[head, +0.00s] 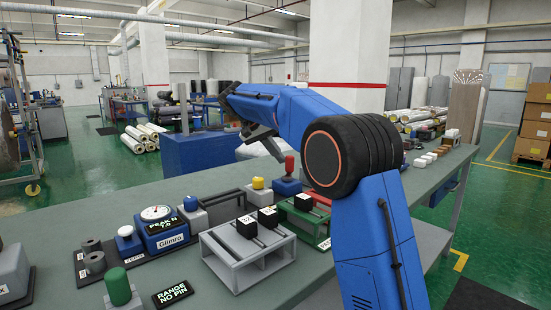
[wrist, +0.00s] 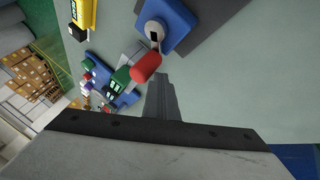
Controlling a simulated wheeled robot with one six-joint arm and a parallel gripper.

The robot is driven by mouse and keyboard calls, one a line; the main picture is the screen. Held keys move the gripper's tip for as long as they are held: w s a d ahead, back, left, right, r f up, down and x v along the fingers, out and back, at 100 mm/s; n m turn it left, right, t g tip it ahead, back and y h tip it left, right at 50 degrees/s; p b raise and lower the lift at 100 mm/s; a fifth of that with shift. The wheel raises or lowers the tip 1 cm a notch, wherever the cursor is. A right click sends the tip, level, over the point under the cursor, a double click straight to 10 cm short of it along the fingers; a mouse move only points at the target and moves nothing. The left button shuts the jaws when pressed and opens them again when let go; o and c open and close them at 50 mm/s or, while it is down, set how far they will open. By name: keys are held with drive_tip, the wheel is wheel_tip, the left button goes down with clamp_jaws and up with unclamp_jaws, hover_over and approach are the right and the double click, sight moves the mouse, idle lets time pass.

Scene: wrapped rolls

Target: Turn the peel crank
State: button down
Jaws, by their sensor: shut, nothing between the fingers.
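The peel crank shows in the wrist view as a red handle (wrist: 147,67) on a small metal arm, joined to a blue base (wrist: 178,24). In the head view the red handle (head: 289,165) stands upright above its blue base (head: 287,186) on the bench. My gripper (wrist: 159,77) is shut and empty, its dark fingertips just beside the lower end of the red handle. I cannot tell whether they touch it. In the head view my gripper (head: 276,154) is partly hidden behind my arm, close to the left of the handle.
On the green-grey bench (head: 190,268) stand a grey rack (head: 235,268) with black blocks, a blue gauge (head: 160,228), a yellow-knobbed box (head: 258,184) and a green cylinder (head: 118,287). The bench's front left has some free room.

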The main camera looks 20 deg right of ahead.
drive_tip(key=d, duration=0.3)
drive_tip(key=shift+s+d+f, duration=0.1)
drive_tip(key=shift+d, duration=0.2)
idle(1.4)
